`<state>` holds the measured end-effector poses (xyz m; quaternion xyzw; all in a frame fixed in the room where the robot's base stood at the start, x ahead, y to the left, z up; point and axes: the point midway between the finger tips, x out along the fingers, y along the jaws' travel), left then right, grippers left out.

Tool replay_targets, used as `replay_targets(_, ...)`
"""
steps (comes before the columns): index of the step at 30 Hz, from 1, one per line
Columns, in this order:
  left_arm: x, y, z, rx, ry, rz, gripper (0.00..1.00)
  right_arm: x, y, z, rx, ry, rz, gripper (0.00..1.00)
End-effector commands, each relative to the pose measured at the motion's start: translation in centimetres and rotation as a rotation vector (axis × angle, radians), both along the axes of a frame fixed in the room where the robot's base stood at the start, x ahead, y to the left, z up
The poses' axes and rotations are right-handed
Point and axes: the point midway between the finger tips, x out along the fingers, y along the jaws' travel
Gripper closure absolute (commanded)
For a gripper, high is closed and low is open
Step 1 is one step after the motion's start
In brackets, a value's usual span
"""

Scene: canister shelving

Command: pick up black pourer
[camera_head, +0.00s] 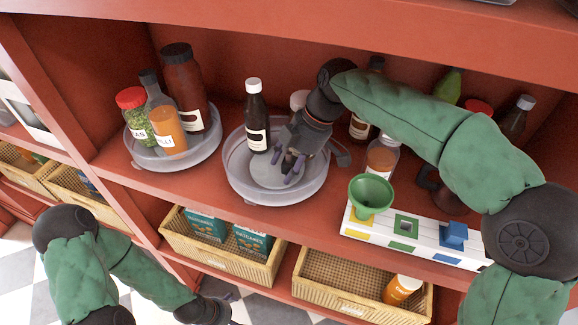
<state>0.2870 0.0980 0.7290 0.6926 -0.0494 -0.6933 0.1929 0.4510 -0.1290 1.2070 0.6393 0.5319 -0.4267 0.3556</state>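My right gripper (292,168) reaches down over the round grey tray (232,178) on the middle shelf, right of a dark bottle (257,125) with a white cap. Its purple-padded fingertips are close above the tray floor. Dark shapes sit around the fingers, and I cannot tell whether one is the black pourer or whether the fingers hold anything. I cannot make out a black pourer for certain elsewhere. A dark handled vessel (449,199) shows partly behind my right arm. My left gripper (232,304) is low at the bottom edge, away from the shelf; its fingers are barely visible.
Another round tray (146,158) at left holds several jars and bottles. A green funnel (371,193) stands on a white block box (400,240) at right. Bottles stand behind my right arm. Wicker baskets (222,262) sit below. The shelf's upper board overhangs the space.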

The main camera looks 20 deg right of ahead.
Motion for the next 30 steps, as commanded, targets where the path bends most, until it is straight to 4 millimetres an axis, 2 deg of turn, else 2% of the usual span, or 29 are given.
replay_targets(1, 0.0, 0.0, 0.0, 0.0, 0.0, 0.0, 0.05, 0.0, 0.0, 0.0, 0.0, 0.0, 0.0, 0.68)
replay_targets(3, 0.0, 0.0, 0.0, 0.0, 0.0, 0.0, 0.05, 0.0, 0.0, 0.0, 0.0, 0.0, 0.0, 0.86)
replay_targets(8, 0.0, 0.0, 0.0, 0.0, 0.0, 0.0, 0.05, 0.0, 0.0, 0.0, 0.0, 0.001, 0.0, 0.87)
replay_targets(9, 0.0, 0.0, 0.0, 0.0, 0.0, 0.0, 0.05, 0.0, 0.0, 0.0, 0.0, 0.001, 0.0, 0.9)
replay_targets(20, 0.0, 0.0, 0.4, 0.0, 0.0, 0.0, 0.05, -0.3, 0.2, 0.7, 0.0, 0.0, 0.0, 0.9)
replay_targets(26, 0.0, 0.0, 1.1, 0.0, 0.0, 0.0, 0.05, -0.3, 0.3, 3.1, 0.0, -0.002, 0.001, 0.9)
replay_targets(30, 0.0, 0.0, 1.8, 0.0, 0.0, 0.0, 0.05, -0.3, 0.2, 5.6, 0.001, -0.001, 0.001, 0.9)
